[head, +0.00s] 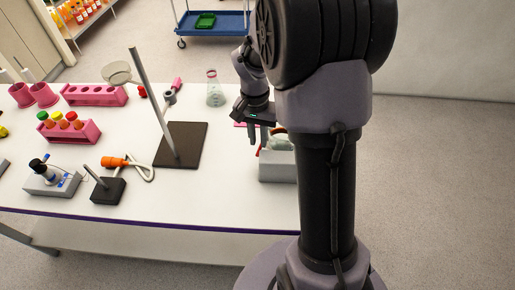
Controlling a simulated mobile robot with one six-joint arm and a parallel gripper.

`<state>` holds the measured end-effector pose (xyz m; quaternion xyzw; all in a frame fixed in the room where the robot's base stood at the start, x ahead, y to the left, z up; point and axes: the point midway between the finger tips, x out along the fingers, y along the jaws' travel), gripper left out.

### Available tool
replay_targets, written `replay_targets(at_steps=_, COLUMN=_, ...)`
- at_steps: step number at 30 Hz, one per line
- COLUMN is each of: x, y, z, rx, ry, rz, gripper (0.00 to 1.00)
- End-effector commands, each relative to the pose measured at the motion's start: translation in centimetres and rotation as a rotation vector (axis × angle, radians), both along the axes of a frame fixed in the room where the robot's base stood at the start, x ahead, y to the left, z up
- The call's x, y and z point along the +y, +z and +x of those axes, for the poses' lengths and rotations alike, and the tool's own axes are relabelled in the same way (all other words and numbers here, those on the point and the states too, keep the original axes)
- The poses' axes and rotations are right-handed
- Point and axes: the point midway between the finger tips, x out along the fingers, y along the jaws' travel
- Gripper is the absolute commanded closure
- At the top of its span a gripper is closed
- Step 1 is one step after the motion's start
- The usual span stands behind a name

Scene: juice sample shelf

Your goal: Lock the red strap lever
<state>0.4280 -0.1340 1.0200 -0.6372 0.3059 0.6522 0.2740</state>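A grey box-shaped device (277,168) stands at the right end of the white table, partly hidden behind my arm. A thin curved red part (261,146), which looks like the red strap lever, shows at its upper left beside a pale green-white item (281,142). My gripper (258,138) points down just above and left of this device. Its two dark fingers show a gap between them, with nothing clearly held. I cannot tell whether a finger touches the red part.
A stand with a tilted rod on a dark plate (190,150) is left of the device. A conical flask (215,95) stands behind. Pink tube racks (85,134) and a microscope-like instrument (48,180) are farther left. The table front (215,205) is clear.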

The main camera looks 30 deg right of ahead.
Motion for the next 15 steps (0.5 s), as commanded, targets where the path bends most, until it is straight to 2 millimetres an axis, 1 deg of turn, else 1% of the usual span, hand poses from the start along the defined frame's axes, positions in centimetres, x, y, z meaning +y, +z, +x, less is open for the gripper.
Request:
replay_targets(at_steps=1, x=0.0, y=-1.3, z=0.0, rx=0.0, ry=0.001, rz=0.0, gripper=0.81)
replay_targets(at_steps=3, x=-0.1, y=-2.3, z=-0.1, rx=0.0, ry=0.001, rz=0.0, gripper=0.81)
replay_targets(at_steps=6, x=-0.1, y=-3.1, z=-0.1, rx=-0.001, ry=0.0, rz=0.001, gripper=0.81)
replay_targets(at_steps=14, x=-0.1, y=-3.2, z=-0.1, rx=-0.001, ry=0.0, rz=0.0, gripper=0.81)
replay_targets(at_steps=15, x=-0.1, y=-3.2, z=-0.1, rx=-0.001, ry=0.0, rz=0.0, gripper=0.83)
